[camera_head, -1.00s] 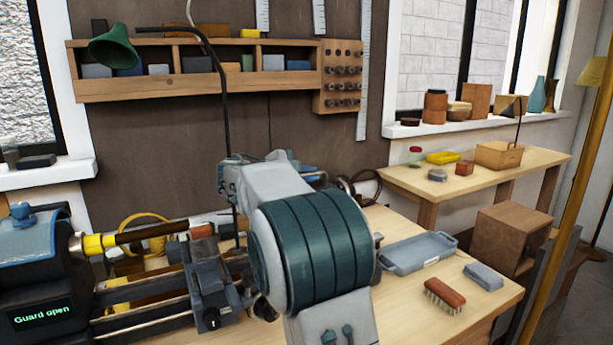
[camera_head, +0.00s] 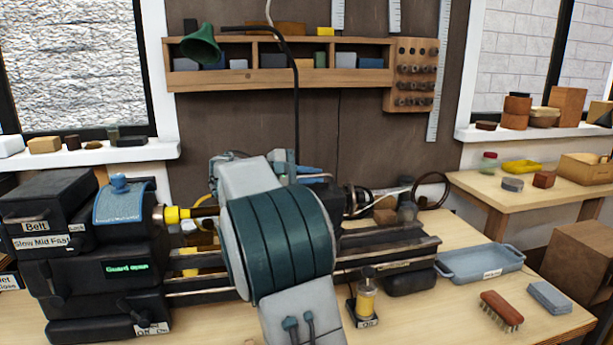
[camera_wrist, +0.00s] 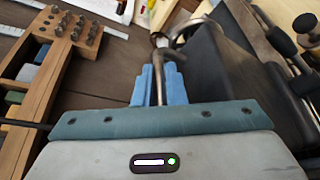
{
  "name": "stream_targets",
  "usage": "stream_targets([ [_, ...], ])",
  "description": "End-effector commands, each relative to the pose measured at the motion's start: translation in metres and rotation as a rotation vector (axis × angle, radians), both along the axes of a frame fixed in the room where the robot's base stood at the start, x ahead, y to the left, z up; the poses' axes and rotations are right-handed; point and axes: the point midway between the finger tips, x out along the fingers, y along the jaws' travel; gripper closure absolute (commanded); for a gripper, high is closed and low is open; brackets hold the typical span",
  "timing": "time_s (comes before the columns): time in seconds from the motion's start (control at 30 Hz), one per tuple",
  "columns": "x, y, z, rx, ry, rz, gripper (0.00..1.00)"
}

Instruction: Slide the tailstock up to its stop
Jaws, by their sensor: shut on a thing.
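My gripper (camera_wrist: 160,78) shows in the wrist view. Its two blue fingers are shut on a slim metal lever (camera_wrist: 160,88) that stands between them. A dark body (camera_wrist: 218,75), apparently the tailstock, lies to the right of the fingers, with a metal ring beyond it. In the head view the tailstock (camera_head: 358,203) is on the lathe bed (camera_head: 390,250), mostly behind my arm. My fingers are largely hidden there too. The gap between the tailstock and its stop cannot be seen. A yellow chuck piece (camera_head: 172,214) sits at the headstock (camera_head: 120,270).
My thick arm covers the middle of the lathe. A yellow oiler (camera_head: 366,300) stands in front of the bed. A blue-grey tray (camera_head: 480,262), a brush (camera_head: 501,308) and a grey block (camera_head: 549,297) lie at the right. A lamp with a green shade (camera_head: 201,46) hangs above.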

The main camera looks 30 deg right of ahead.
Motion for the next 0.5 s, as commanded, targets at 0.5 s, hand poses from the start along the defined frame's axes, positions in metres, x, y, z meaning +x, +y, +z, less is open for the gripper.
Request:
stream_targets([
  [0.5,0.0008,0.0033,-0.0013,0.003,-0.001,0.003,0.67],
])
